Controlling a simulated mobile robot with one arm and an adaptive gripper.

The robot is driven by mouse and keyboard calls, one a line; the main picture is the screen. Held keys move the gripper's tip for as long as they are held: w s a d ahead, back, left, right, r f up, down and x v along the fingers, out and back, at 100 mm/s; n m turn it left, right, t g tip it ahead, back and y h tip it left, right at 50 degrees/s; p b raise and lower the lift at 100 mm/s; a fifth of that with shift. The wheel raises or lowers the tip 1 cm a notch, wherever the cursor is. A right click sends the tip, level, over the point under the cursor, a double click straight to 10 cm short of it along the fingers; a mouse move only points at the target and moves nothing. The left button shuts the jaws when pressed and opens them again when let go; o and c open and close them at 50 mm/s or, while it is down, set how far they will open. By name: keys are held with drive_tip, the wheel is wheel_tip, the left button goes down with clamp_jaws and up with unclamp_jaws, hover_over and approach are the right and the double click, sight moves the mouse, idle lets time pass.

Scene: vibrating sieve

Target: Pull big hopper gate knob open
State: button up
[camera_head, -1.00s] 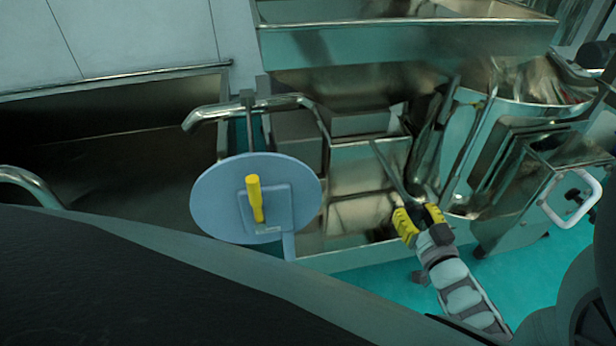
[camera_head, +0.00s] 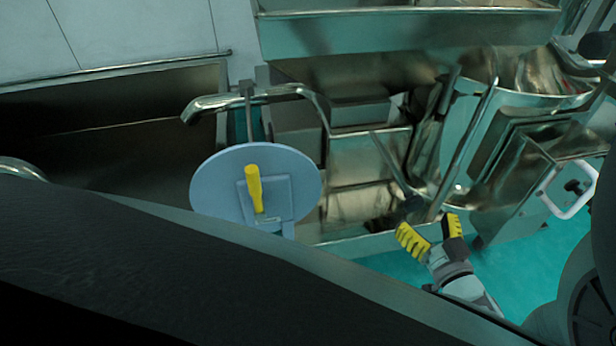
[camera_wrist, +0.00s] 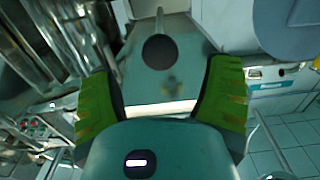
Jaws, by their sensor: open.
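The gate knob, a black round knob (camera_head: 412,203), sits at the lower end of a thin metal rod (camera_head: 388,163) in front of the steel machine. In the wrist view the knob (camera_wrist: 160,49) shows as a dark disc ahead of my gripper, between the lines of the two fingers, with the rod (camera_wrist: 160,22) running away behind it. My gripper (camera_head: 428,223) has its yellow fingers spread and empty, just below and right of the knob and apart from it. The fingers (camera_wrist: 160,75) also show wide open in the wrist view.
A blue-grey round plate (camera_head: 215,190) with a yellow handle (camera_head: 254,188) stands left of the knob. A curved metal pipe (camera_head: 205,107) is above it. A steel box with a white handle (camera_head: 574,190) is at the right. Teal floor shows below my gripper.

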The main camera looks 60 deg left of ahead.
drive_tip(key=v, duration=0.6)
drive_tip(key=shift+d, duration=0.3)
drive_tip(key=shift+s, duration=0.1)
